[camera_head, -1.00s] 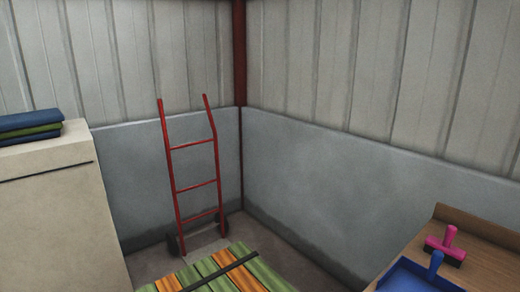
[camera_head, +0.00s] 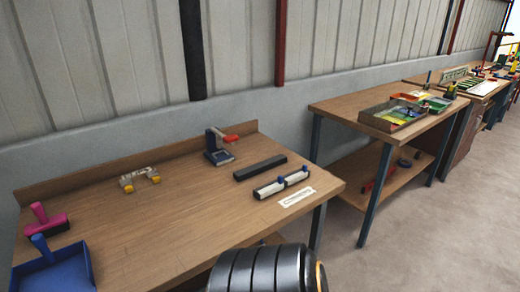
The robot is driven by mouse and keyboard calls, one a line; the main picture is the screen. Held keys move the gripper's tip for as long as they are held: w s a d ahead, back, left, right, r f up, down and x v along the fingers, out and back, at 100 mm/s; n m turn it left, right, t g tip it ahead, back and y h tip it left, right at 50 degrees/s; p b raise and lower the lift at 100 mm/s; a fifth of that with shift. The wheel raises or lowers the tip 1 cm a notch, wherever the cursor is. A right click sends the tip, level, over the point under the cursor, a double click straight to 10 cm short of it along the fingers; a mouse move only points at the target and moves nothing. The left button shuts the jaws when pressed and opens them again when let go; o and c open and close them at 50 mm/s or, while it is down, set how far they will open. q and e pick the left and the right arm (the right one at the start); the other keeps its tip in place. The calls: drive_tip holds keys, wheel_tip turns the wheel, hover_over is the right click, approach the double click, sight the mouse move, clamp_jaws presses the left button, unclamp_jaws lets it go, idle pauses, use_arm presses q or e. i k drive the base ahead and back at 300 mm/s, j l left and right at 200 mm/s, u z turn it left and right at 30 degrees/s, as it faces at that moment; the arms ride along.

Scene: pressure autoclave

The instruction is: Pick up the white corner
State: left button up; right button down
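I cannot tell for certain which thing is the white corner. A small bent piece in white and yellow (camera_head: 139,178) lies at the back left of the near wooden table (camera_head: 175,215). A black bar with white strips and blue knobs (camera_head: 281,184) lies near that table's right edge, with a white label (camera_head: 297,197) beside it. Neither of my grippers shows in the head view.
On the near table are a pink-handled brush (camera_head: 44,220), a blue dustpan (camera_head: 55,272), a dark blue tool with a red part (camera_head: 217,146) and a black bar (camera_head: 260,168). A second table (camera_head: 345,105) stands right. Floor (camera_head: 420,240) is clear at right.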

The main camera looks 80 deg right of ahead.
sight(264, 193)
drive_tip(key=z, duration=2.75)
drive_tip(key=u, duration=3.5)
drive_tip(key=z, duration=3.4)
